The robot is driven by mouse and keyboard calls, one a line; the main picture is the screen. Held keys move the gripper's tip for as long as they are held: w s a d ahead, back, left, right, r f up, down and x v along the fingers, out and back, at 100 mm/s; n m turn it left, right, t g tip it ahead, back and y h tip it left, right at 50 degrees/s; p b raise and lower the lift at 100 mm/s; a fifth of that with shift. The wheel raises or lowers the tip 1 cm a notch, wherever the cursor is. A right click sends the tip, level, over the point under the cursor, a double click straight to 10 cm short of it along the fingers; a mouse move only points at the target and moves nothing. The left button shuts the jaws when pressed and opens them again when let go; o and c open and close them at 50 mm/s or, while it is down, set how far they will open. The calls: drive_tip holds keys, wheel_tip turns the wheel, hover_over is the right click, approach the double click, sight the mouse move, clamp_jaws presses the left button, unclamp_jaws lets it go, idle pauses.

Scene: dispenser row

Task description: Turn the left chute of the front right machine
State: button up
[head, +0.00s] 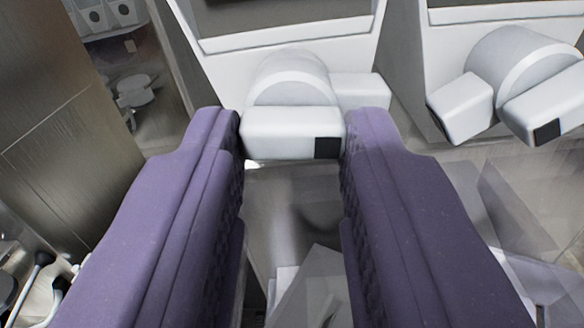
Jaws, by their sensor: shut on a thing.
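My gripper (293,136) has two purple fingers, and they are shut on the white block-shaped chute (280,130) in the middle of the view. The chute has a black square on its front face near the right finger. It sits on a rounded white knob body (290,78) on the front of a white machine (290,22). Another white block (360,91) sticks out behind it on the right. The fingers cover the chute's two ends.
A second machine (420,75) stands to the right, with a similar round knob (520,62) and two white blocks. Clear, see-through panels (490,210) lie below on the right. A brown panelled wall (50,130) is at the left.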

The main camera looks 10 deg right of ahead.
drive_tip(key=shift+m+b, duration=1.8)
drive_tip(key=shift+m, duration=0.3)
drive_tip(key=o, duration=1.1)
drive_tip(key=shift+c, duration=0.2)
drive_tip(key=shift+a, duration=0.1)
drive_tip(key=p+v, duration=0.1)
drive_tip(key=v, duration=0.6)
drive_tip(key=shift+s, duration=0.35)
drive_tip(key=shift+a+r, duration=0.1)
